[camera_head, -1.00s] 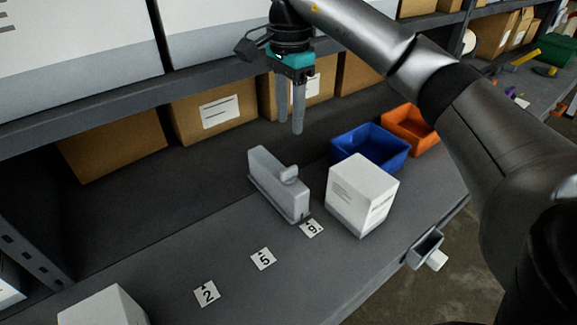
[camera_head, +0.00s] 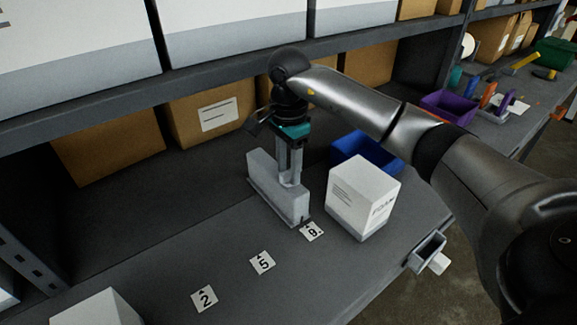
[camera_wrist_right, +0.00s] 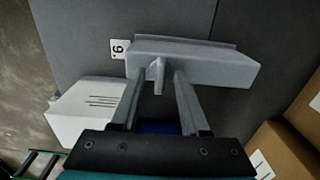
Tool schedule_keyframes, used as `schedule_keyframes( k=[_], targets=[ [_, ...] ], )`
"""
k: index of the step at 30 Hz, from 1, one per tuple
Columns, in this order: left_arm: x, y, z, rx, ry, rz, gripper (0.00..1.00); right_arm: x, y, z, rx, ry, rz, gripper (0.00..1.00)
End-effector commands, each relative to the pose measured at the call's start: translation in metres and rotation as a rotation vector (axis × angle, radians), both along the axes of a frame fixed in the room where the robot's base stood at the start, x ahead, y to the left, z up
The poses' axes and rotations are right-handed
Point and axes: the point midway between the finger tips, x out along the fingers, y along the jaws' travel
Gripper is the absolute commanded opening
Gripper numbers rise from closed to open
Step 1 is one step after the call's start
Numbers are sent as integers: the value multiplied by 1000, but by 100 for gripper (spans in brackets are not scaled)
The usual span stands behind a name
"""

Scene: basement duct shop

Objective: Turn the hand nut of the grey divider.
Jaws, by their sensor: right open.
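The grey divider (camera_head: 292,204) stands upright on the grey shelf, its end by the tag marked 9 (camera_head: 313,231). The divider also shows in the right wrist view (camera_wrist_right: 215,65). Its hand nut (camera_wrist_right: 158,76) is a small grey wing sticking out from the divider's side. My right gripper (camera_head: 288,182) points down at the divider. In the wrist view its two open fingers (camera_wrist_right: 159,84) reach to either side of the nut, with gaps visible between them and it. In the head view the fingers hide the nut. My left gripper is not in view.
A white box (camera_head: 362,200) stands close to the right of the divider. A blue bin (camera_head: 375,152) lies behind that box, partly behind my arm. Tags marked 5 (camera_head: 262,263) and 2 (camera_head: 205,298) lie along the front. Cardboard boxes (camera_head: 212,112) line the back.

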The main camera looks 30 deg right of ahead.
Motion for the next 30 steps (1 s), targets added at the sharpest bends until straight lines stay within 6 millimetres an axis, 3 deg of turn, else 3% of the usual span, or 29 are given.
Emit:
schedule_keyframes(
  k=[3,15,30],
  targets=[
    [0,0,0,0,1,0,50,0,0,0,0,0,0,44],
    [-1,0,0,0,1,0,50,0,0,0,1,1,0,0],
    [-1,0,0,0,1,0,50,0,0,1,1,1,-5,0]
  ],
)
